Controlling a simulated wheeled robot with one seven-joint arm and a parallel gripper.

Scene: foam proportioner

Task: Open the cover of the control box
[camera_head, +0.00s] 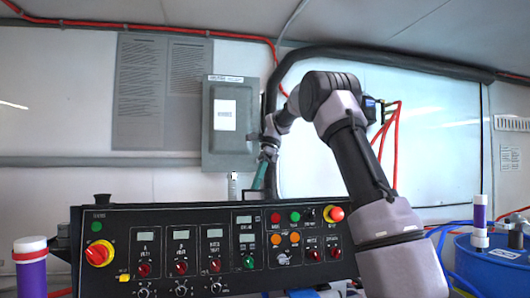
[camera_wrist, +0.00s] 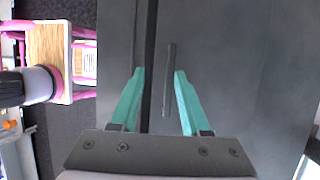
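The control box (camera_head: 232,150) is a grey wall box with a pale label on its front, and its cover looks shut. My gripper (camera_head: 259,178) is at the lower right of the box, with its teal fingers showing below the wrist. In the wrist view, my gripper (camera_wrist: 155,72) is open. A thin grey bar (camera_wrist: 168,85), perhaps the cover's handle, lies between the two fingers, nearer the right one. I see no clear contact. Behind it are a grey surface (camera_wrist: 235,70) and a dark gap. My arm hides part of the wall right of the box.
A black control panel (camera_head: 215,245) with knobs and buttons stands below the box. A thick black hose (camera_head: 390,58) runs along the wall and down beside the box's right side. A blue drum (camera_head: 490,265) stands at the right.

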